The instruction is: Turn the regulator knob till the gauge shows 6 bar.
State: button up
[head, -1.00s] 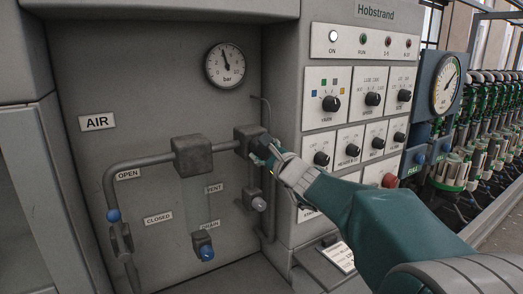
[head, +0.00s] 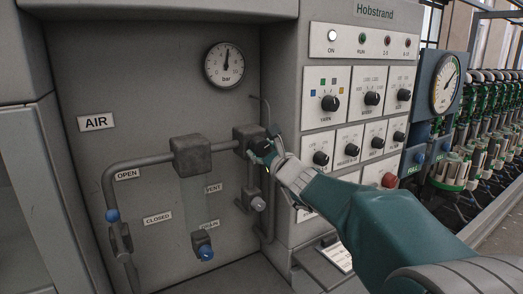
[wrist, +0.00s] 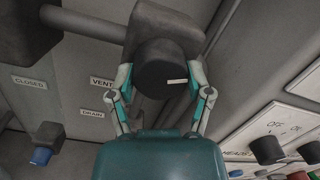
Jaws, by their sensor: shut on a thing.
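The black round regulator knob (wrist: 162,68) with a white mark sits on the front of a dark block (head: 249,134) on the air pipe. My gripper (wrist: 161,82) has its two fingers on either side of this knob and is shut on it. In the head view my gripper (head: 272,152) partly covers the knob. The round white bar gauge (head: 225,65) hangs on the panel above. Its black needle points almost straight up, leaning slightly right. The numbers on the dial are too small to read surely.
A second dark block (head: 192,155) on the pipe stands left of the regulator. A blue-ended valve (head: 204,247) hangs below it. The control panel (head: 335,100) with several knobs stands close to the right of my gripper. A red button (head: 389,180) is beside my arm.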

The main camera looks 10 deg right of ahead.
jog(key=shift+f, duration=0.35)
jog(key=o, duration=1)
jog(key=shift+o, duration=0.7)
jog(key=shift+r, duration=0.15)
jog(key=shift+s, duration=0.1)
jog(key=v, duration=1.1)
jog(key=shift+s, duration=0.35)
jog(key=shift+d, duration=0.1)
